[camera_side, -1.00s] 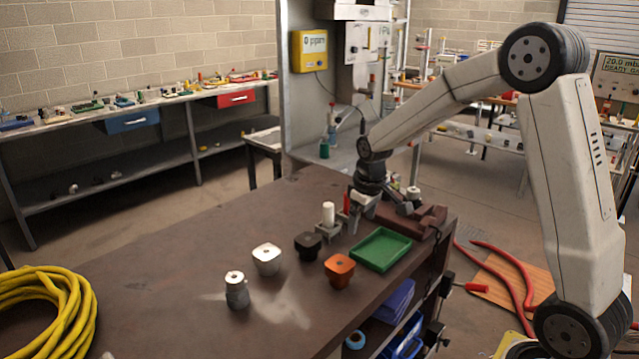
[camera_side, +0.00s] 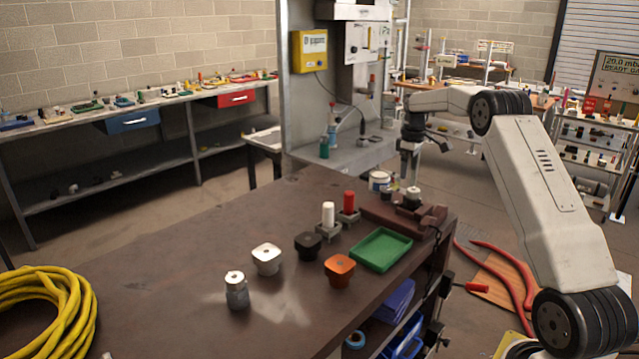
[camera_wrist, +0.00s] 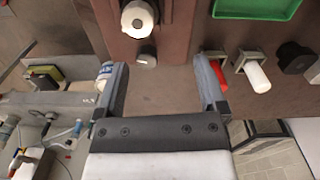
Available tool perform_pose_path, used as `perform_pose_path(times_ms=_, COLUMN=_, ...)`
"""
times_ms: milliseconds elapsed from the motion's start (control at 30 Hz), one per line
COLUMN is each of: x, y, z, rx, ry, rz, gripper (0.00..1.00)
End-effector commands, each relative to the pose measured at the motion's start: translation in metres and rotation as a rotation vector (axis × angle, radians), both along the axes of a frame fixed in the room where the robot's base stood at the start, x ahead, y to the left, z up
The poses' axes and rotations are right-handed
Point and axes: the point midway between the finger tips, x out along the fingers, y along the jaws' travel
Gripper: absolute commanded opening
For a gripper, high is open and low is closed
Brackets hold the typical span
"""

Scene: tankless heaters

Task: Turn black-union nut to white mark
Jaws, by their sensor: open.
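A black block-shaped piece (camera_side: 308,245) with a hole in its top stands on the brown bench. It also shows at the right edge of the wrist view (camera_wrist: 294,58). A round pale-topped fitting (camera_side: 413,192) sits at the brown vise (camera_side: 433,221); its top shows in the wrist view (camera_wrist: 138,17). I cannot tell which piece is the union nut, and I see no clear white mark. A white cylinder (camera_side: 328,214) and a red cylinder (camera_side: 349,201) stand in grey holders. My gripper (camera_wrist: 163,88) is open and empty, raised near the vise (camera_side: 410,176).
A white block (camera_side: 267,260), an orange block (camera_side: 339,270) and a grey fitting (camera_side: 237,291) stand on the bench. A green tray (camera_side: 381,249) lies before the vise. A small white jar (camera_side: 380,181) is behind it.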

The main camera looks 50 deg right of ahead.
Motion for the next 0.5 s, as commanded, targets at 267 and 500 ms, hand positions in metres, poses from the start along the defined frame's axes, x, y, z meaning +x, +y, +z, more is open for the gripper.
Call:
perform_pose_path(times_ms=267, x=-0.011, y=-0.027, z=0.001, rx=0.009, ry=0.010, rz=0.008, gripper=0.91)
perform_pose_path(times_ms=500, x=-0.011, y=-0.028, z=0.000, rx=0.010, ry=0.011, rz=0.008, gripper=0.91)
